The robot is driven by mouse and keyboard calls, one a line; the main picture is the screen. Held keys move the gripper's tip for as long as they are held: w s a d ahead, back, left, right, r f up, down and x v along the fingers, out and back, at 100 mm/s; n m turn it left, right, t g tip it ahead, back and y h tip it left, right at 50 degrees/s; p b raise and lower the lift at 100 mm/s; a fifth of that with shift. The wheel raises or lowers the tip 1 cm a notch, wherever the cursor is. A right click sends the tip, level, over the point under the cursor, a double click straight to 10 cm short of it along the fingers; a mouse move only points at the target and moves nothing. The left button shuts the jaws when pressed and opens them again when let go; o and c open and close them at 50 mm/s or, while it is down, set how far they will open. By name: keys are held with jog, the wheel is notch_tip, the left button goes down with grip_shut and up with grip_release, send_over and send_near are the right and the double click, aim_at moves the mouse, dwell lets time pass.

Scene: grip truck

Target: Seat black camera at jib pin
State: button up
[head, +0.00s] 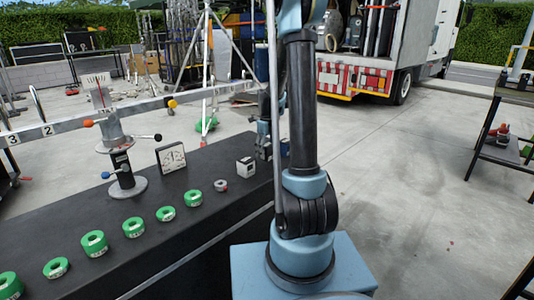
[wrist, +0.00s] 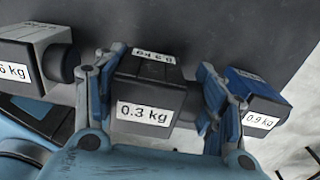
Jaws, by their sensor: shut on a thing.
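In the wrist view, a black box-shaped camera (wrist: 150,98) labelled 0.3 kg sits between the two fingers of my gripper (wrist: 152,90), which is shut on it. A grey camera (wrist: 33,62) with a dark lens is to its left and a blue camera (wrist: 252,98) labelled 0.9 kg to its right. In the head view, the black camera is hard to make out behind my arm. The jib beam (head: 70,124) runs across a grey post (head: 119,155) on the black bench (head: 190,225). I cannot clearly pick out the jib pin.
Several green rings (head: 133,227) line the bench's front. Knobs stick out from the post and beam. A truck (head: 375,50) is behind; open floor lies right.

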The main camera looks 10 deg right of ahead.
aim_at(267, 143)
jog(key=shift+r, duration=0.1)
jog(key=shift+r, duration=2.45)
jog(key=shift+r, duration=0.15)
jog(key=shift+r, duration=3.65)
